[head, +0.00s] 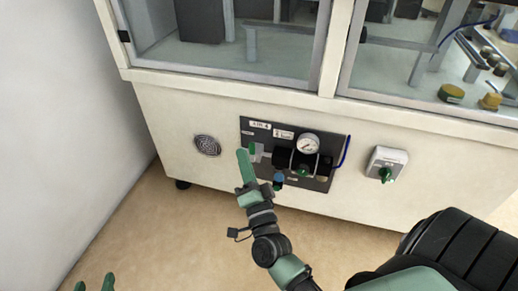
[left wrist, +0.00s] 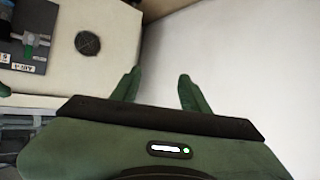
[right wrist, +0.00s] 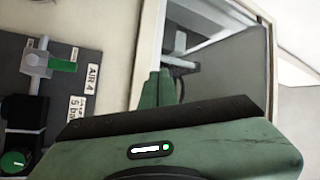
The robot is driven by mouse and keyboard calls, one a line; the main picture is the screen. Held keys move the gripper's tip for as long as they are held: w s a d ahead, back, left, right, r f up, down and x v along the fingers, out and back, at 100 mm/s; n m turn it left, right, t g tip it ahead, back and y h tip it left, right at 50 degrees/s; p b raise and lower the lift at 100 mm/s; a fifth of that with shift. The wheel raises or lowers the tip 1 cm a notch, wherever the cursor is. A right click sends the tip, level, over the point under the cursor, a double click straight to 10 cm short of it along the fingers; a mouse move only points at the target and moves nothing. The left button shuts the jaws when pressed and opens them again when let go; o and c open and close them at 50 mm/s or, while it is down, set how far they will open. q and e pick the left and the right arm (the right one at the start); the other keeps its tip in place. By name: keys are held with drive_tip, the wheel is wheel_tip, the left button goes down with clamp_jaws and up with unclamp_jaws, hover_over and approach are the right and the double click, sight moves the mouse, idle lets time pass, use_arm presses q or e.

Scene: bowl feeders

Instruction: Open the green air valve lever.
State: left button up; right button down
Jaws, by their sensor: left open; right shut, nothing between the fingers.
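The green air valve lever (head: 252,148) is on the dark panel under the AIR 4 label. In the right wrist view the lever (right wrist: 63,66) sticks out crosswise to its grey pipe, toward the label. It also shows in the left wrist view (left wrist: 28,46). My right gripper (head: 242,154) is shut and empty, in front of the panel just left of the lever. In the right wrist view its fingers (right wrist: 158,88) are to the right of the lever, apart from it. My left gripper (head: 95,284) is open and empty, low at the left, far from the panel.
A switch box with a green knob (head: 387,165) is to the right, a round vent (head: 207,146) to the left. A wall (head: 60,120) borders the left; the floor between is clear.

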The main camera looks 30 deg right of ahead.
sight(252, 153)
use_arm(q)
drive_tip(key=s+a+f+g+y+p, duration=0.1)
drive_tip(key=s+a+f+g, duration=0.3)
drive_tip(key=s+f+g, duration=0.3)
drive_tip(key=s, duration=0.4)
drive_tip(key=shift+s+f+y+p, duration=0.2)
drive_tip(key=shift+s+y+p, duration=0.05)
drive_tip(key=shift+y+p, duration=0.15)
use_arm(e)
drive_tip(key=d+f+m+g+h, duration=0.2)
drive_tip(key=d+f+m+g, duration=0.1)
drive_tip(key=d+f+m, duration=0.1)
drive_tip(key=s+d+f+m+g+h, duration=0.1)
drive_tip(key=d+f+m+g+h, duration=0.2)
drive_tip(key=f+m, duration=0.3)
wheel_tip(252, 153, down, 3)
drive_tip(key=shift+s+d+f, duration=0.1)
drive_tip(key=shift+s+d, duration=0.2)
drive_tip(key=shift+d, duration=0.1)
